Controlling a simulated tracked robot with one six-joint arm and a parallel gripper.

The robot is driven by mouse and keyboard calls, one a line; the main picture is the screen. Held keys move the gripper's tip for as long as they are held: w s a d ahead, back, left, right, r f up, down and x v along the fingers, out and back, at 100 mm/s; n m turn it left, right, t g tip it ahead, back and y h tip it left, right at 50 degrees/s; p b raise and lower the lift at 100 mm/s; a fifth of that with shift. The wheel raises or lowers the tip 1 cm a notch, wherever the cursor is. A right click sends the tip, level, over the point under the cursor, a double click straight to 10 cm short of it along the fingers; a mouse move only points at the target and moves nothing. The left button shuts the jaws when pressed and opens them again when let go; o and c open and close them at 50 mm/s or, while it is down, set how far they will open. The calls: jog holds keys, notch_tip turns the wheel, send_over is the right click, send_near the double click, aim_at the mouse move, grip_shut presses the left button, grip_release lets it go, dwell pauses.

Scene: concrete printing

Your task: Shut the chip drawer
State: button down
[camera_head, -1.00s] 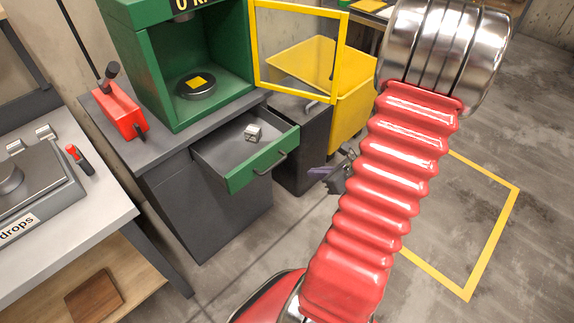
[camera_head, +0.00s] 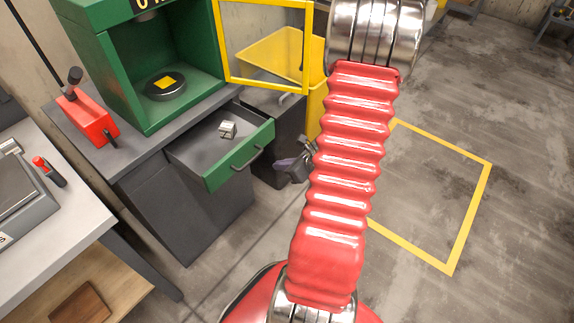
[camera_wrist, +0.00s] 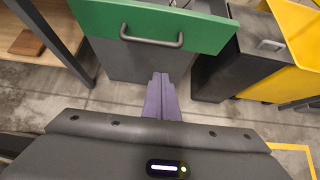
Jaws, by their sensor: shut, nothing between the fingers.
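The chip drawer (camera_head: 240,160) stands pulled out of the grey cabinet under the green press. It has a green front with a dark bar handle (camera_head: 246,161), and a small pale block (camera_head: 228,129) lies inside it. The green drawer front (camera_wrist: 205,30) and its handle (camera_wrist: 151,41) also show in the wrist view, ahead of my fingers. My gripper (camera_head: 280,172) is in front of the drawer, to the right of the handle in the head view. In the wrist view my purple fingers (camera_wrist: 161,82) are together and empty, pointing toward the drawer front, apart from the handle.
A green press (camera_head: 150,60) with an open yellow-framed door (camera_head: 308,50) stands above the drawer. A dark bin and a yellow bin (camera_head: 285,50) stand to the right. A red lever box (camera_head: 88,118) sits on the cabinet. The floor in front is clear.

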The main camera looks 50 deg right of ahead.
jog(key=w+f, duration=0.1)
jog(key=w, duration=0.5)
jog(key=shift+w+a+f, duration=0.15)
jog(key=shift+w+f, duration=0.15)
jog(key=shift+w, duration=0.1)
